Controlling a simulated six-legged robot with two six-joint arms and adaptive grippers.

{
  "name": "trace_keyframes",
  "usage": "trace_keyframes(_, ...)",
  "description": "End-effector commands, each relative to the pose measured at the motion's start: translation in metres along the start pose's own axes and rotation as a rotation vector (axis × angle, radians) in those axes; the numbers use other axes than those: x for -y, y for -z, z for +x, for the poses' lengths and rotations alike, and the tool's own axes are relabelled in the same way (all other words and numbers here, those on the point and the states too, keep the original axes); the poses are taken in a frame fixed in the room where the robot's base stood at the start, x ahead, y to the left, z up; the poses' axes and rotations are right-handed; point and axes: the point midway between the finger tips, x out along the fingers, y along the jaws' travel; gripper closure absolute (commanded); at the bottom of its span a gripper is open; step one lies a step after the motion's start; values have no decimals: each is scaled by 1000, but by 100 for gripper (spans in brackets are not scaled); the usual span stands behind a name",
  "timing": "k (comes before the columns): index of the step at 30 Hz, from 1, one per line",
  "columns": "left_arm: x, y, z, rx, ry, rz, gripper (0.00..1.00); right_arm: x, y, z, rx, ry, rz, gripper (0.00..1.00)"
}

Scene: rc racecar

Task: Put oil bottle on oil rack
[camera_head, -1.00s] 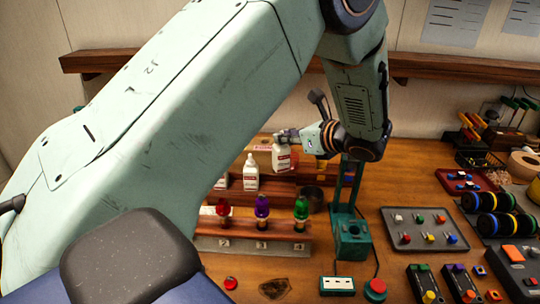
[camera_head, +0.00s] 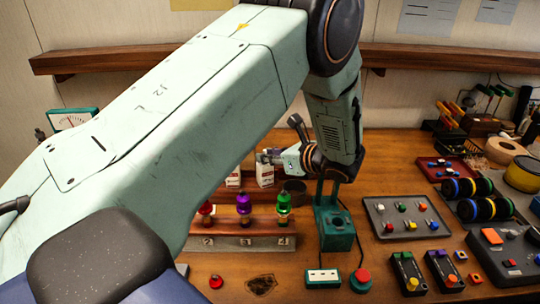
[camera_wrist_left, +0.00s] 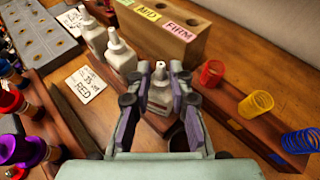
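The oil bottle (camera_head: 265,174) is white with a red label. It is upright in my left gripper (camera_head: 268,157). In the left wrist view the bottle (camera_wrist_left: 160,92) is between the two fingers (camera_wrist_left: 162,85), which appear closed around it. It is at the right end of a row with two similar white bottles (camera_wrist_left: 120,53). Whether the bottle's base touches the rack is hidden by the fingers. My right gripper is out of view.
A wooden block with MID and FIRM labels (camera_wrist_left: 165,30) stands behind the bottles. Coloured shock parts (camera_head: 244,204) stand in front of the rack. A green stand (camera_head: 334,228) is close right.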

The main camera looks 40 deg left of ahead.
Motion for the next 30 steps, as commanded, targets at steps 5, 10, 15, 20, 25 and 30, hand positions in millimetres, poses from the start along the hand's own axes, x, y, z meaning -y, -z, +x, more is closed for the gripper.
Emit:
trace_keyframes(5,0,0,0,0,-1,0,62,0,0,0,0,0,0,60)
trace_keyframes(10,0,0,0,0,-1,0,61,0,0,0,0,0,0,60)
trace_keyframes(15,0,-2,-1,0,-1,0,61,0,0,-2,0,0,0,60)
trace_keyframes(20,1,-5,-19,2,3,2,61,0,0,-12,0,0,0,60)
trace_keyframes(25,1,-6,-53,3,5,3,61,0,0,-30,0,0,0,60)
trace_keyframes(30,1,-6,-85,3,4,1,61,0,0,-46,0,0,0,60)
